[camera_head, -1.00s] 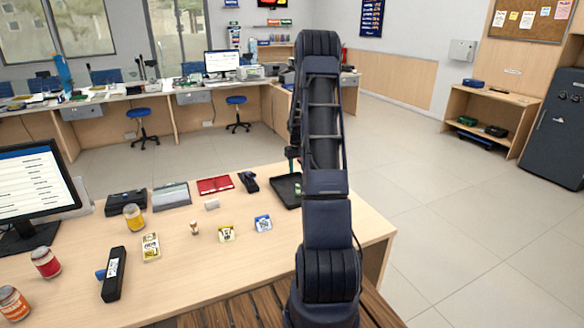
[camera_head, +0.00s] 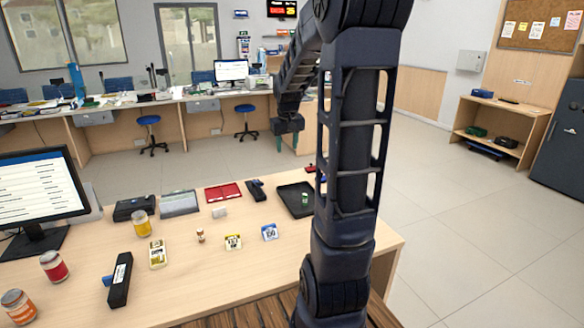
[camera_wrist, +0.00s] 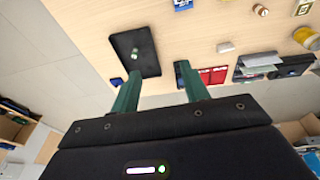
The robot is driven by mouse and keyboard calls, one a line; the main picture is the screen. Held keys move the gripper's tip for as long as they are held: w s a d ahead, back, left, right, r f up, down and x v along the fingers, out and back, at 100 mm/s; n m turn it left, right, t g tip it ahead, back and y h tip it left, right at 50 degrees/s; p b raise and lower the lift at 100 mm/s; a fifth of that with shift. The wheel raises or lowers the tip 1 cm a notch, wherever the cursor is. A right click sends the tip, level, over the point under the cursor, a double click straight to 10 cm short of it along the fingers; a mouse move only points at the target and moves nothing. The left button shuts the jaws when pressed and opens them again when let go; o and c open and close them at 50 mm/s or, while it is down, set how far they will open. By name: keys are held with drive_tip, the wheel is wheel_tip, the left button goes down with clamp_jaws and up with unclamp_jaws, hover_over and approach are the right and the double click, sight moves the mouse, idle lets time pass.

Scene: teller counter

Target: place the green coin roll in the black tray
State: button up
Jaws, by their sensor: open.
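The green coin roll (camera_head: 305,198) stands in the black tray (camera_head: 285,203) at the right end of the counter. In the wrist view the roll (camera_wrist: 135,54) also shows inside the tray (camera_wrist: 121,40), away from the tray's walls. My gripper (camera_head: 279,148) is raised above the far side of the counter, apart from the tray and the roll. In the wrist view its two green fingers (camera_wrist: 157,78) are spread with nothing between them. My arm covers the tray's right side in the head view.
A dark stapler-like object (camera_head: 256,190) and a red folder (camera_head: 223,192) lie left of the tray. Small cards, including a blue and white one (camera_head: 270,232), lie in front. A monitor (camera_head: 40,200) stands at the left. The counter's front middle is mostly clear.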

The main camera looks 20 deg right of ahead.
drive_tip(key=s+a+r+t, duration=0.1)
drive_tip(key=s+a, duration=0.3)
drive_tip(key=s, duration=0.8)
drive_tip(key=s+a+r+t, duration=0.1)
drive_tip(key=s+a+r, duration=0.2)
drive_tip(key=s, duration=1)
drive_tip(key=shift+a+y, duration=0.3)
drive_tip(key=shift+a, duration=0.55)
